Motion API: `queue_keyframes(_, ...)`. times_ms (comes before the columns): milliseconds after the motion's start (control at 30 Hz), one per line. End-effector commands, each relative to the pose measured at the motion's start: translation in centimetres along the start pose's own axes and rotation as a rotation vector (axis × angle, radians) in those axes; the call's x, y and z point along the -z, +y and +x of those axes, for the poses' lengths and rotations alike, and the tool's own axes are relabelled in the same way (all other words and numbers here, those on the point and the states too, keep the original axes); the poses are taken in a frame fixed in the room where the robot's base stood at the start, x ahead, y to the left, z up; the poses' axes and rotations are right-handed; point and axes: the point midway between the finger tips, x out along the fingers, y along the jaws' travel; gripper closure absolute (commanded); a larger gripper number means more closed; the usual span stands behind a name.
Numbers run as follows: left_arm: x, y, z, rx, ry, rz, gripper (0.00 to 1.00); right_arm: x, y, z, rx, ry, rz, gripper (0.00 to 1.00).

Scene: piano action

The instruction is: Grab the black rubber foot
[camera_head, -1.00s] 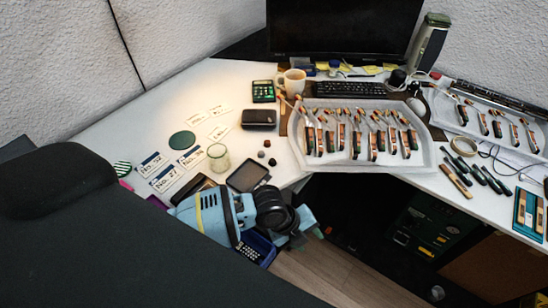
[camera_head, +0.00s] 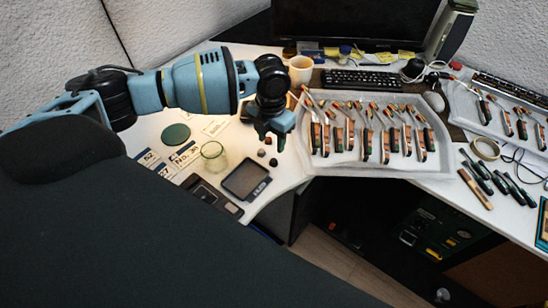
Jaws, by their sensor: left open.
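Several small dark pieces lie close together on the white desk, right of the glass jar. One dark piece (camera_head: 261,153) and another dark piece (camera_head: 273,162) sit just below my left gripper; a browner one (camera_head: 268,141) shows at its fingertips. Which of them is the black rubber foot is too small to tell. My left gripper (camera_head: 271,138) is open, pointing down over this group, with nothing visibly held. Its height above the desk is unclear. My right gripper is not in view.
A glass jar (camera_head: 214,157) and a dark-screened scale (camera_head: 246,179) stand near the pieces. A white tray (camera_head: 437,160) of piano hammers lies to the right. A mug (camera_head: 300,69) stands behind. The desk's front edge is close below.

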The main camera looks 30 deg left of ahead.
Motion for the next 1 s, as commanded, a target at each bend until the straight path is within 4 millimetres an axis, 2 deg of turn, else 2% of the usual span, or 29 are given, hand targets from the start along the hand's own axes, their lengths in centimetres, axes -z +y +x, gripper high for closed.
queue_keyframes(100,0.1,0.0,0.9,0.0,0.003,-0.002,0.54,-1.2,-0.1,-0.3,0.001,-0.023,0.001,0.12)
queue_keyframes(233,0.0,-0.1,2.2,0.0,0.002,-0.002,0.54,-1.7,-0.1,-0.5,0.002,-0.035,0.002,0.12)
queue_keyframes(467,0.0,-0.1,2.9,0.0,-0.001,-0.002,0.54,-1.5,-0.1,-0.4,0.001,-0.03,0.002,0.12)
queue_keyframes(800,-0.1,-0.6,7.2,0.001,0.001,-0.003,0.54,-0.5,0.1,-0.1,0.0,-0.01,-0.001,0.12)
queue_keyframes(1000,-0.2,-0.6,7.8,0.001,-0.001,-0.002,0.54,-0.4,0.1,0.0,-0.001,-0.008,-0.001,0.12)
